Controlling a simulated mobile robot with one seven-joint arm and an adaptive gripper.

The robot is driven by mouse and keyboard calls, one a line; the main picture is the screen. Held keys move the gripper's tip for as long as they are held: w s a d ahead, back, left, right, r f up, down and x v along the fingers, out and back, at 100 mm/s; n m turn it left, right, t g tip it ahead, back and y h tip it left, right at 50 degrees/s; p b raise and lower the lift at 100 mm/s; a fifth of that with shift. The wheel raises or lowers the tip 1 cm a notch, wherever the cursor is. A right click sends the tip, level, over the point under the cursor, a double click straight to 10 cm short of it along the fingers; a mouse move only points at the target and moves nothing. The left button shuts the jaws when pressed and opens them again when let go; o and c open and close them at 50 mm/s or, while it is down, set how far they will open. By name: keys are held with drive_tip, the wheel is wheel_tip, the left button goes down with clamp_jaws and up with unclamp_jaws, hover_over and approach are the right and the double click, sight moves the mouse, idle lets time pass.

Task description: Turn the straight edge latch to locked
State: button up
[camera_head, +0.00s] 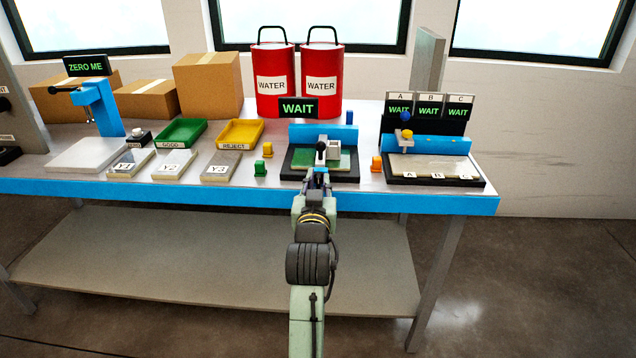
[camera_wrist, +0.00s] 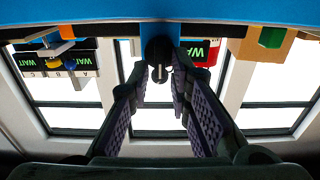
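My gripper (camera_wrist: 163,88) is open in the wrist view, its two purple-padded fingers apart. A black round knob with a short lever (camera_wrist: 157,50), which looks like the latch, shows between and beyond the fingertips. I cannot tell whether the fingers touch it. In the head view my gripper (camera_head: 317,180) is at the front of the middle station with a blue back rail (camera_head: 310,131), a dark base (camera_head: 345,173) and a pale block (camera_head: 333,150). A black knob (camera_head: 321,147) stands just beyond my gripper. No locked marking is readable.
A WAIT sign (camera_head: 298,108) stands behind the station. An orange-yellow peg (camera_head: 376,163) is close on the right and a green peg (camera_head: 260,169) on the left. The A, B, C fixture (camera_head: 435,180) stands farther right. Red water cans (camera_head: 275,82) stand behind.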

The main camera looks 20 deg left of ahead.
clamp_jaws()
idle(0.4)
drive_tip(key=m+b, duration=0.1)
drive_tip(key=m, duration=0.1)
drive_tip(key=m+b, duration=0.1)
drive_tip(key=m, duration=0.1)
drive_tip(key=shift+d+f, duration=0.15)
drive_tip(key=shift+d, duration=0.05)
drive_tip(key=m+b, duration=0.1)
drive_tip(key=m, duration=0.1)
drive_tip(key=m+b, duration=0.1)
drive_tip(key=m, duration=0.1)
drive_tip(key=shift+w+d+f, duration=0.1)
drive_tip(key=shift+d, duration=0.1)
drive_tip(key=shift+d+f+m+b, duration=0.15)
drive_tip(key=shift+m+b, duration=0.9)
drive_tip(key=shift+m, duration=1.4)
drive_tip(key=shift+d+f+m+b, duration=0.1)
drive_tip(key=shift+f+m+b, duration=0.15)
drive_tip(key=shift+m+b, duration=1.5)
drive_tip(key=shift+m+p, duration=0.6)
drive_tip(key=shift+m, duration=0.3)
